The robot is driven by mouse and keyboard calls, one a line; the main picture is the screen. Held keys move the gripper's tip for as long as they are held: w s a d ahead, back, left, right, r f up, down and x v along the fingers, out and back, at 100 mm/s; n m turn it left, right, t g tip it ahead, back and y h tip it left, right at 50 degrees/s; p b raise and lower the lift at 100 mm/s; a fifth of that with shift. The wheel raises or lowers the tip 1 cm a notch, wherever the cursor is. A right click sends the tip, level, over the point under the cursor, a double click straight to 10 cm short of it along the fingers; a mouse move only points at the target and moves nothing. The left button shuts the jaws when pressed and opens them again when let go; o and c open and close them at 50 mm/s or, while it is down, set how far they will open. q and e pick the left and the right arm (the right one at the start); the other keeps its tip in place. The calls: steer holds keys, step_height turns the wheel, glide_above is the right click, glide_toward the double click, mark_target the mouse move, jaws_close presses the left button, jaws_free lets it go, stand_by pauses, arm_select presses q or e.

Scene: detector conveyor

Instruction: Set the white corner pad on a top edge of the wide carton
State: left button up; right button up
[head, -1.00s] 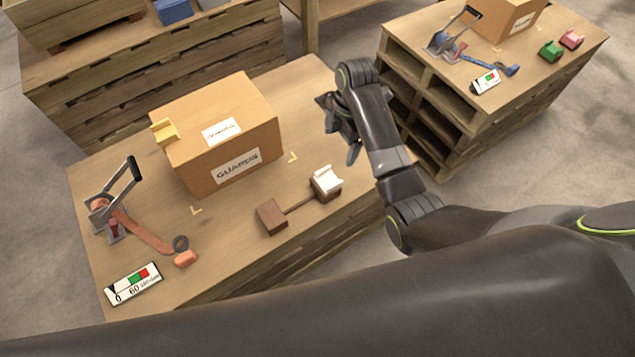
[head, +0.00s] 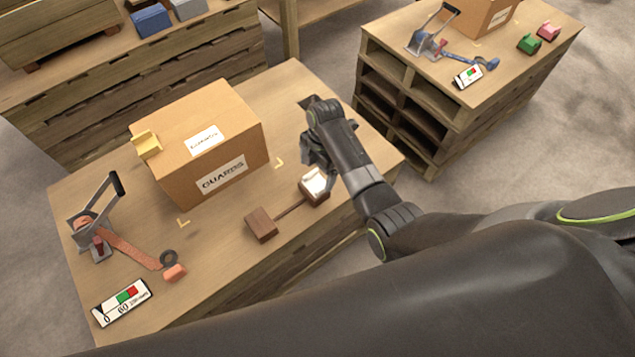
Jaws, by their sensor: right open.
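The white corner pad (head: 314,181) sits on the right-hand block of a brown wooden stand (head: 262,226) at the front right of the near table. The wide carton (head: 240,130), brown with a GUARDS label, stands behind it to the left. A yellow corner pad (head: 148,146) sits on the carton's left top edge. My right gripper (head: 312,155) is open, pointing down just behind and above the white pad. Its fingers are partly hidden by my own wrist, and I cannot tell whether they touch the pad. My left gripper is not in view.
A strapping tool (head: 95,225) with an orange strap and a gauge card (head: 122,302) lie at the table's left. The table (head: 285,90) is bare behind the carton's right side. Another pallet table (head: 545,50) stands at upper right with a carton and green and pink pads.

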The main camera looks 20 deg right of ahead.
mark_target(316, 184)
steer(key=shift+a+f+b, duration=0.1)
steer(key=shift+f+b, duration=0.25)
steer(key=shift+f, duration=2.05)
steer(key=c, duration=1.1)
